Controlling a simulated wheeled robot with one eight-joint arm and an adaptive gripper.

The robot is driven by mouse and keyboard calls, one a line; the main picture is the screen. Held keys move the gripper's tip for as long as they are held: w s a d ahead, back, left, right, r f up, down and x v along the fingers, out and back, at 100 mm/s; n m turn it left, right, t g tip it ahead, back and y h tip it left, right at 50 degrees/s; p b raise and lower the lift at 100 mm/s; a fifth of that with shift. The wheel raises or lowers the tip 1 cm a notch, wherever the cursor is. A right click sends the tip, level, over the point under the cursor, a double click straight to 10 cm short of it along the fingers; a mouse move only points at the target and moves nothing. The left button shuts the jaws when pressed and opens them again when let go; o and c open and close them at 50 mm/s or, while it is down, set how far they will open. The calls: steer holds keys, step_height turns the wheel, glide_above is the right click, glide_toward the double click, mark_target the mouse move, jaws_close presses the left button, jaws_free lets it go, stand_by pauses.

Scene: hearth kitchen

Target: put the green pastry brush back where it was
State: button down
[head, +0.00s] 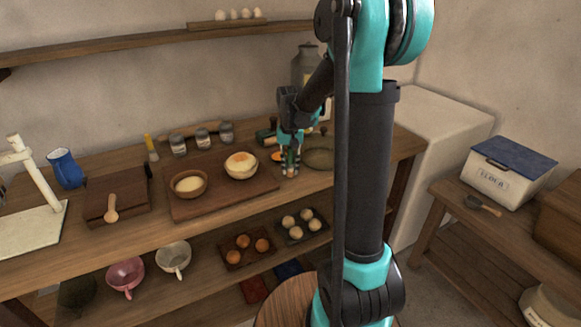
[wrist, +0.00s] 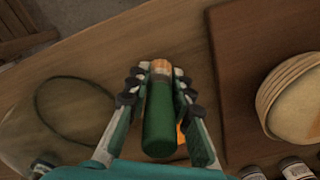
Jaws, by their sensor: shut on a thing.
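My gripper (head: 290,168) is at the right part of the long wooden counter (head: 385,150), just right of the dark wooden board. It is shut on the green pastry brush (wrist: 158,118), whose green handle lies between the two fingers in the wrist view, with a copper-orange part at its far end. The brush shows only as a small patch between the fingers in the head view.
The board (head: 222,201) holds a small bowl (head: 188,184) and a dough-filled basket (head: 241,165). A round, glassy item (wrist: 45,120) is left of my gripper in the wrist view. An orange thing (head: 277,156) lies close by. Jars (head: 202,138) and a yellow brush (head: 150,146) stand at the back.

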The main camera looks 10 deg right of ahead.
steer(key=shift+f, duration=0.1)
steer(key=c, duration=1.3)
jaws_free()
steer(key=shift+c, duration=0.2)
step_height(320, 180, up, 12)
steer(key=shift+s+f, duration=0.1)
steer(key=s+d+f+n+t, duration=0.1)
steer(key=s+d+f+t, duration=0.1)
steer(key=s+f, duration=0.6)
steer(key=s+d+f+n+t, duration=0.1)
steer(key=s+d+f+t, duration=0.1)
steer(key=s+f, duration=0.6)
steer(key=s, duration=0.5)
steer(key=shift+s+f+n, duration=0.4)
